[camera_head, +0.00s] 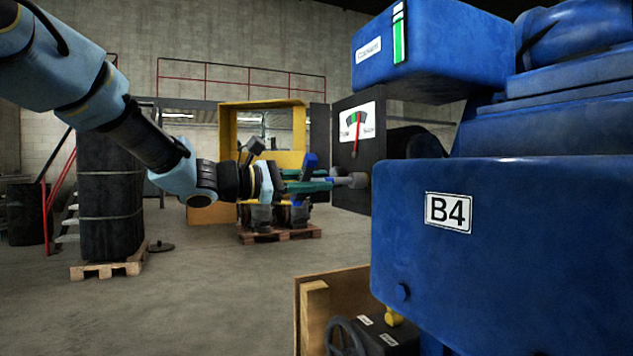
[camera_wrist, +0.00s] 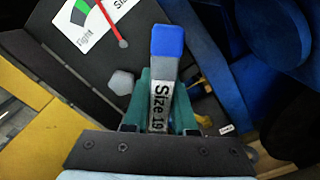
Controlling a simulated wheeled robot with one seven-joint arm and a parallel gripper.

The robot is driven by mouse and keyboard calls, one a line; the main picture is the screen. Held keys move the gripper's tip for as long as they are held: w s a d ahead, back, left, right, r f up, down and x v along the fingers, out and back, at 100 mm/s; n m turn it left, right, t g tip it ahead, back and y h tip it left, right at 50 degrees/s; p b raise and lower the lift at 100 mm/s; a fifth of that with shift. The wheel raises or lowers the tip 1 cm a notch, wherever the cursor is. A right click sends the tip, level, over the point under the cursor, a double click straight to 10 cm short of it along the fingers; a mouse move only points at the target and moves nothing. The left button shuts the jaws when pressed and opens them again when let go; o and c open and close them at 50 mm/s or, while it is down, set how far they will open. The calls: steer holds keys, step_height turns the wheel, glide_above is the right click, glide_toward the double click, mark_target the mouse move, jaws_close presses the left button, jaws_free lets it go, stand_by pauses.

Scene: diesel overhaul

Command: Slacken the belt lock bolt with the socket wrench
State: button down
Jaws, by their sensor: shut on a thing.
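My gripper (camera_head: 308,185) has teal fingers and is shut on the socket wrench (camera_head: 311,160). The wrench has a blue end and a "Size 19" label, and it stands between the fingers in the wrist view (camera_wrist: 164,62). Its socket end cannot be made out there. A grey hexagonal bolt head (camera_wrist: 122,82) shows on the dark panel, left of the wrench and apart from its visible part. In the head view a grey cylindrical part (camera_head: 350,180) lies between the gripper and the engine; I cannot tell if it is bolt or socket.
A tight/slack gauge (camera_head: 358,126) with a red needle near its green band sits on the dark panel above the gripper. The blue engine block (camera_head: 520,240) marked B4 fills the right. A wooden crate (camera_head: 313,310) stands below. Open floor lies to the left.

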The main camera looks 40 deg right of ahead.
steer(key=shift+b+v, duration=0.4)
steer(key=shift+v, duration=1.3)
steer(key=v, duration=0.6)
